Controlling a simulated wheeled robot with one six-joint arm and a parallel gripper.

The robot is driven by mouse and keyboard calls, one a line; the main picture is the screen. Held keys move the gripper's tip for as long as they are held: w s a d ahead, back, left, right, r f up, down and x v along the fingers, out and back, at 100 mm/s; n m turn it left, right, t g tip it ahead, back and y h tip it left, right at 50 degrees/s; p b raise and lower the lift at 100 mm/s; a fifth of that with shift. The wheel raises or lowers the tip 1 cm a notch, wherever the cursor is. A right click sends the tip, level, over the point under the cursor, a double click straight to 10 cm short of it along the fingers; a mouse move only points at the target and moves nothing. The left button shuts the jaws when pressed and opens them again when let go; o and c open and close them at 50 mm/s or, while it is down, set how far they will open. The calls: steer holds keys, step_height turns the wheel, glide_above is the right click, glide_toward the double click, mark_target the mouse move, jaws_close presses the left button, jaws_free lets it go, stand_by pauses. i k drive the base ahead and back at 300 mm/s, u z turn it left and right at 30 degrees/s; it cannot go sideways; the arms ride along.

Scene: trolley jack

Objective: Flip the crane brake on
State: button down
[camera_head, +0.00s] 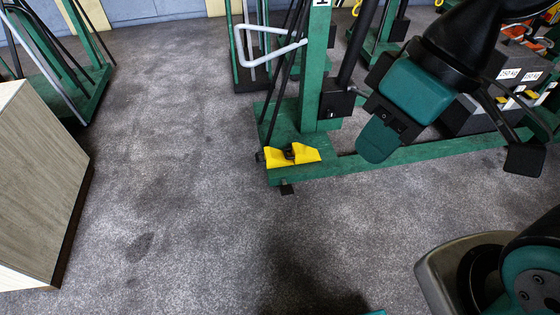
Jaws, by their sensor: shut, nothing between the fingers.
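The yellow brake (292,155) sits low on the green base of the crane (318,70), at the foot of its upright post. It looks like two yellow flaps with a small dark part between them; whether it is on or off I cannot tell. My gripper (378,140) hangs from the upper right, in front of the crane and to the right of the brake. It is shut and empty, and appears apart from the brake. The gripper and my arm cover part of the crane's long green leg.
A wooden box or cabinet (40,185) stands at the left edge. Another green frame (75,80) stands behind it. Dark weights with white labels (485,105) are at the right. The grey carpet (180,190) left of and before the brake is clear.

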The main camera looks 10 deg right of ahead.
mark_target(285, 189)
steer(key=u, duration=0.05)
steer(key=i, duration=1.25)
